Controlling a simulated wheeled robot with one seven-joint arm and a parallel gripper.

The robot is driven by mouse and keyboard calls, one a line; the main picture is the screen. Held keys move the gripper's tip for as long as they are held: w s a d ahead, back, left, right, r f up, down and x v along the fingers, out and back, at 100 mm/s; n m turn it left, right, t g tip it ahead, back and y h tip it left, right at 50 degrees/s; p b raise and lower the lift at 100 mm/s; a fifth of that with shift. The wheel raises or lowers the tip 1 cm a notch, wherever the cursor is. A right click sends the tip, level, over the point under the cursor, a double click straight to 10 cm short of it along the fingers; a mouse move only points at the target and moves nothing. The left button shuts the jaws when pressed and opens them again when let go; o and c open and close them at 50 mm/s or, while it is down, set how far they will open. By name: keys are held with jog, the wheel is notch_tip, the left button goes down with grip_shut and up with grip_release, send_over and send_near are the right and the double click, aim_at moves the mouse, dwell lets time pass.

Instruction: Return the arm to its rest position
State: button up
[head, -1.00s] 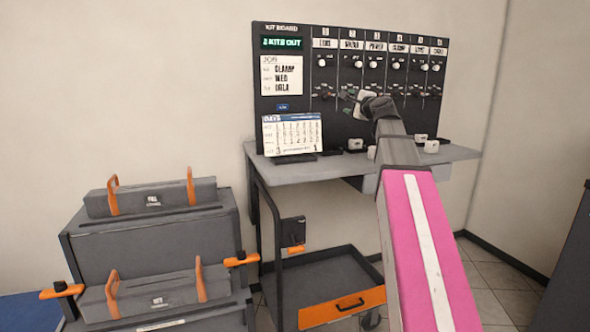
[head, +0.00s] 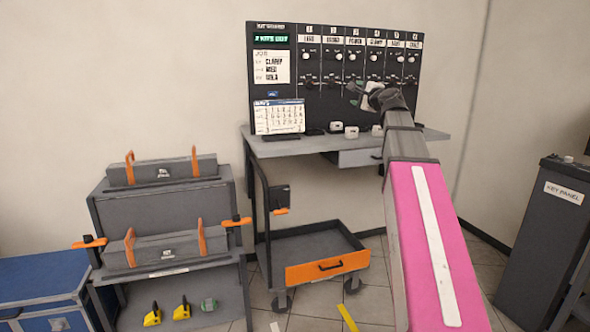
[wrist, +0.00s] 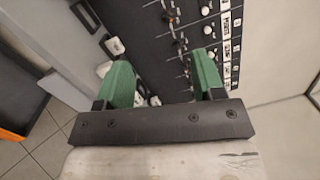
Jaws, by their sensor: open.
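My arm, with a pink and white link, reaches up from the lower right of the head view toward the dark kit board (head: 335,65).
Grey cases (head: 162,170) with orange handles sit left. A key panel stand (head: 545,220) is at right. Floor shows between cart and stand.

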jog(key=s+a+f+n+g+h, duration=0.1)
jog(key=s+a+f+n+g, duration=0.15)
jog(key=f, duration=0.95)
jog(key=s+a+f+n+g, duration=0.1)
jog(key=s+f+n+g, duration=0.15)
jog(key=f, duration=1.05)
jog(key=s+a+f+n+g+h, duration=0.1)
jog(key=s+a+f+n+g, duration=0.2)
jog(key=f, duration=0.9)
jog(key=s+d+f+n+g+h, duration=0.1)
jog(key=s+f+n+g, duration=0.3)
jog(key=s+f, duration=0.6)
jog(key=s+d+f+n+g+h, duration=0.1)
jog(key=s+f+n+g+h, duration=0.2)
jog(key=s+f, duration=0.7)
notch_tip(320, 180, down, 7)
jog(key=shift+d+r+n+g+h, duration=0.2)
jog(key=shift+d+n+g+h, duration=0.25)
jog(key=shift+g, duration=0.75)
